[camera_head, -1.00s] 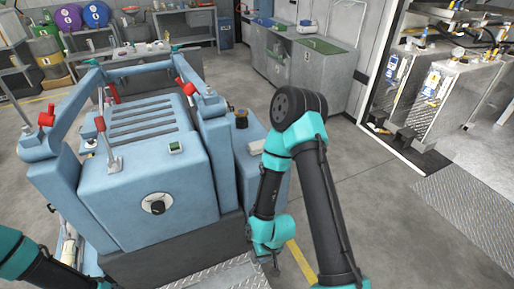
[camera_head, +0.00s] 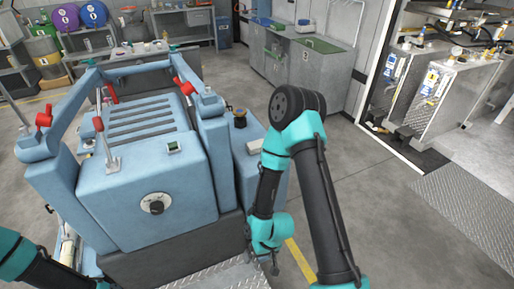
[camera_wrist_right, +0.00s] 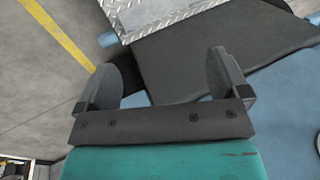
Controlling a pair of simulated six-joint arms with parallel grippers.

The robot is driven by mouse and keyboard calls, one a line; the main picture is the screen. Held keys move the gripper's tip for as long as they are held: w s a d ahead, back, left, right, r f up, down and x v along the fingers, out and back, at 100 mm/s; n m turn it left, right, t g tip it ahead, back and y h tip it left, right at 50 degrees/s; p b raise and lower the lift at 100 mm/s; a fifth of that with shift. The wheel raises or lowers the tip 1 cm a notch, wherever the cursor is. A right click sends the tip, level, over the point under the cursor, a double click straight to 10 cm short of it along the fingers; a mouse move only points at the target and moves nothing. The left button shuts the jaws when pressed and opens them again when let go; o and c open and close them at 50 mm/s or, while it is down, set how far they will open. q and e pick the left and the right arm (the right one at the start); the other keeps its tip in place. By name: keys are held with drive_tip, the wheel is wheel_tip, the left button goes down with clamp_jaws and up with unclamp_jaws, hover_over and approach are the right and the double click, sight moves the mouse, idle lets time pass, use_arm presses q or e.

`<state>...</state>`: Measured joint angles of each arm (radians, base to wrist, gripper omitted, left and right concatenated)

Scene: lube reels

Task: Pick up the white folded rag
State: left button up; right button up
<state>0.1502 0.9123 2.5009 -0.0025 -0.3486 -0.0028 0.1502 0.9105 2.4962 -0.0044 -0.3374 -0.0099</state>
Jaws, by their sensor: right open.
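A small white object that looks like the folded rag (camera_head: 255,146) lies on top of the blue side box, just left of my right arm's elbow. The arm may hide part of it. My right gripper (camera_head: 276,266) hangs low in front of the blue box, below and apart from the white object. In the right wrist view my right gripper (camera_wrist_right: 162,70) has its fingers wide apart with nothing between them. The rag does not show in that view. My left arm enters at the bottom left; its gripper is out of the picture.
A blue machine (camera_head: 145,185) with red-tipped levers (camera_head: 99,125) and a dark-capped filler (camera_head: 240,118) fills the left and centre. A diamond-plate step (camera_head: 225,277) lies low in front. Grey floor (camera_head: 390,220) is open at right. Benches and drums stand behind.

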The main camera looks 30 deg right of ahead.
wheel_tip(320, 180, up, 35)
drive_tip(key=n+h, duration=0.4)
drive_tip(key=n, duration=1.5)
hover_over(257, 144)
drive_tip(key=shift+a+f+g, duration=0.1)
drive_tip(key=shift+a+g, duration=0.25)
drive_tip(key=shift+g, duration=0.05)
wheel_tip(257, 144, down, 12)
drive_tip(key=shift+f, duration=0.15)
drive_tip(key=shift+d+f, duration=0.2)
drive_tip(key=shift+f, duration=1.1)
drive_tip(key=shift+d+f, duration=0.2)
drive_tip(key=shift+f, duration=1.1)
